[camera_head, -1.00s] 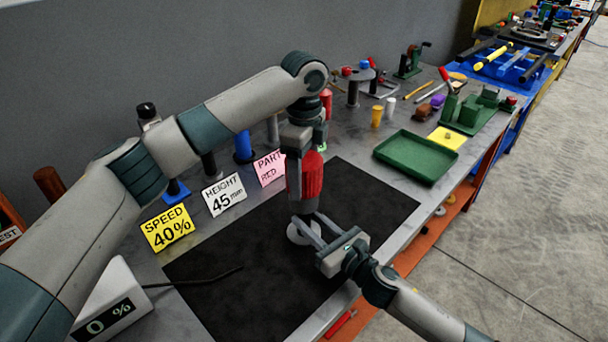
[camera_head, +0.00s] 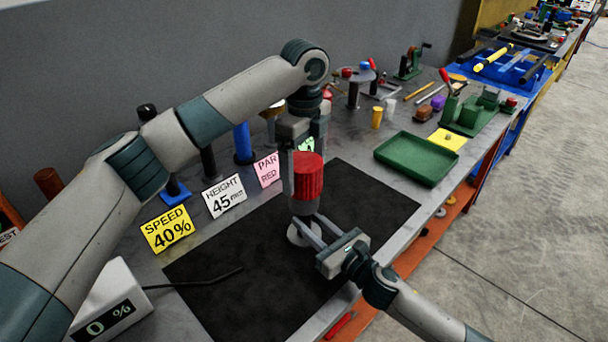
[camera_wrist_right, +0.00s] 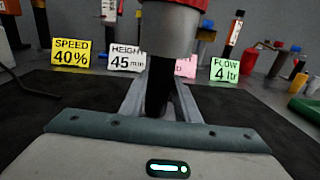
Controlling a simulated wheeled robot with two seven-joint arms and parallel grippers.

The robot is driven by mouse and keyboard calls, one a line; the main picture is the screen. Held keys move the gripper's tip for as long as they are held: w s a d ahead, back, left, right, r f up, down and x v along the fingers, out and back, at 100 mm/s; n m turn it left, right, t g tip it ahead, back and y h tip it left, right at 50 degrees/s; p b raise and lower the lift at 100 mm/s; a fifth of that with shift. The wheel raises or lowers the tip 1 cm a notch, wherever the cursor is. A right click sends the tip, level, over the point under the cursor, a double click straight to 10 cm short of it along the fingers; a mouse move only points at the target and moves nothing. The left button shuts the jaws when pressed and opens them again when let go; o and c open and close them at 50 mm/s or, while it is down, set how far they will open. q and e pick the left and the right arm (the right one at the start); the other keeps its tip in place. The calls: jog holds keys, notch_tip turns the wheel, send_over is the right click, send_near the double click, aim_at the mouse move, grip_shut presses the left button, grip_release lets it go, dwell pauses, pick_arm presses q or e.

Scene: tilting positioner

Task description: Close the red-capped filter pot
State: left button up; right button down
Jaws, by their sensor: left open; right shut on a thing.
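The filter pot has a ribbed red cap (camera_head: 308,180) on top of a grey body (camera_head: 304,207), and stands upright over the dark mat. In the right wrist view the grey body (camera_wrist_right: 168,32) sits on a dark stem (camera_wrist_right: 159,88), with only the cap's lower edge showing. My right gripper (camera_head: 308,226) is shut on the dark stem below the body. My left gripper (camera_head: 304,158) is open, pointing down at the cap from above. One finger shows beside the cap's left side. Whether either finger touches the cap cannot be told.
Cards (camera_head: 224,195) stand along the mat's back edge. A green tray (camera_head: 416,157) lies to the right. A display box (camera_head: 112,305) with a cable is at front left. The black mat (camera_head: 240,300) is mostly clear.

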aim_at(304, 161)
pick_arm(q)
jog(key=shift+r, duration=1.1)
jog(key=shift+c, duration=0.5)
jog(key=n, duration=0.2)
jog(key=r+n, duration=0.1)
jog(key=n, duration=0.3)
jog(key=r+n, duration=0.1)
jog(key=n, duration=0.5)
jog(key=shift+r, duration=0.4)
jog(key=n, duration=0.4)
jog(key=shift+r, duration=0.35)
jog(key=shift+f, duration=0.1)
jog(key=shift+f, duration=3.95)
